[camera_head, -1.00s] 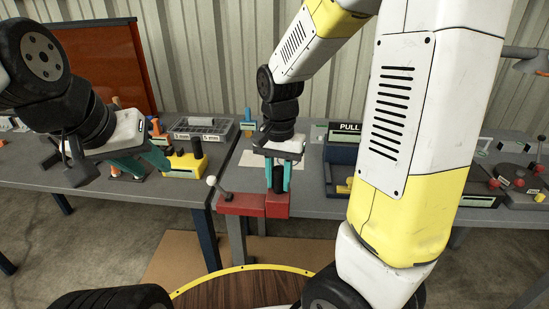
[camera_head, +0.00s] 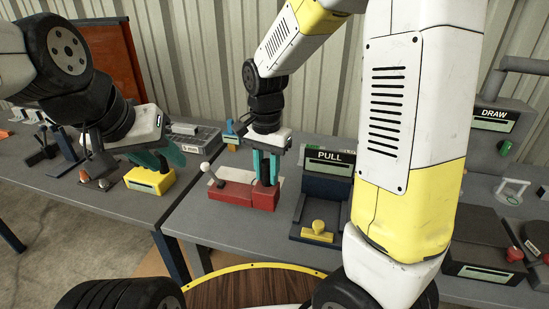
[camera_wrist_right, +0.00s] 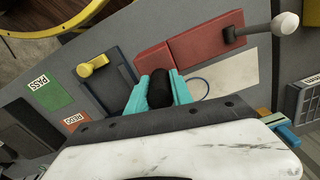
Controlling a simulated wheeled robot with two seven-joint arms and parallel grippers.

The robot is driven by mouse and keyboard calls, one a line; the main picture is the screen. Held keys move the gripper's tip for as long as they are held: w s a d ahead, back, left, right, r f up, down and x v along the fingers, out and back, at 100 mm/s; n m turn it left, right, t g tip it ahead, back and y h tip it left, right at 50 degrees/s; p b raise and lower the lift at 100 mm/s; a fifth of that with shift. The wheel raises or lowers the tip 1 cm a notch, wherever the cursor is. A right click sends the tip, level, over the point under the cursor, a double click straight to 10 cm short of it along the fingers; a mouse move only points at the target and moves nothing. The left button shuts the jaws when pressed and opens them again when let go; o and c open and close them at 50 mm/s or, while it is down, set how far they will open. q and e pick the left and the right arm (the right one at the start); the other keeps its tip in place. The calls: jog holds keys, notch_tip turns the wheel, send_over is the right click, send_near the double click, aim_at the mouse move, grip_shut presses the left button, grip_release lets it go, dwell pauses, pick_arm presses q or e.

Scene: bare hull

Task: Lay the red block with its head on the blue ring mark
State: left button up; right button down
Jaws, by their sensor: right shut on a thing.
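The red block (camera_head: 230,194) is made of two red sections and has a lever with a white ball tip at its left end. It also shows in the right wrist view (camera_wrist_right: 205,45). My right gripper (camera_head: 267,181) points down, its teal fingers shut on the black grip (camera_wrist_right: 160,88) at the block's right part. The block is over the front of the right-hand table; I cannot tell whether it touches the top. The blue ring mark (camera_wrist_right: 207,83) shows partly on a pale sheet beside the block, the rest hidden by my gripper. My left gripper (camera_head: 160,158) has its teal fingers apart, near a yellow block.
The yellow block (camera_head: 151,182) stands on the left table. A dark blue PULL unit (camera_head: 320,190) with a yellow knob is close to the right of the red block. A DRAW unit (camera_head: 492,122) stands at the far right. The right wrist view shows a green PASS patch (camera_wrist_right: 50,93).

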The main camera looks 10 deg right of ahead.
jog(key=w+d+f, duration=0.2)
jog(key=w+d, duration=0.1)
jog(key=w, duration=0.3)
jog(key=w+d+f, duration=0.2)
jog(key=w+d, duration=0.1)
jog(key=w, duration=0.3)
jog(key=shift+f, duration=0.35)
jog(key=shift+d+f, duration=0.1)
jog(key=shift+f, duration=0.15)
jog(key=shift+f, duration=0.1)
jog(key=c, duration=1.1)
grip_release()
jog(key=shift+s, duration=0.1)
